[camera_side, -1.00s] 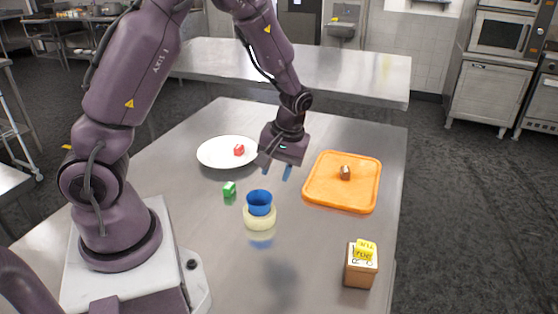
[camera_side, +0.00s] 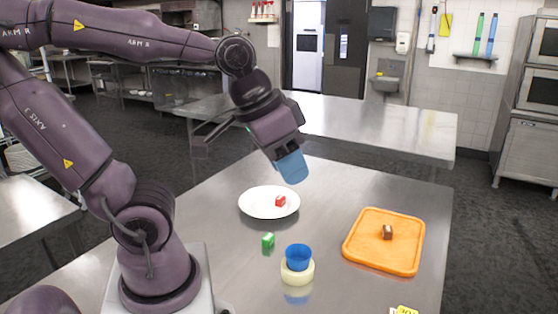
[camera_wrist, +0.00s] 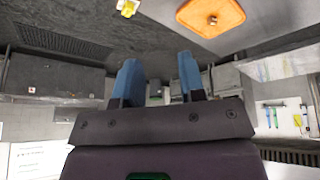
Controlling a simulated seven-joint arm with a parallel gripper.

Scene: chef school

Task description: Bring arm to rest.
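My purple arm is raised over the steel table (camera_side: 340,190). My gripper (camera_side: 291,168) hangs above the table's far end, tilted down to the right in the side view. In the wrist view, my gripper's two blue fingers (camera_wrist: 158,65) stand apart with nothing between them. It touches nothing.
A second steel table (camera_side: 400,125) stands behind.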

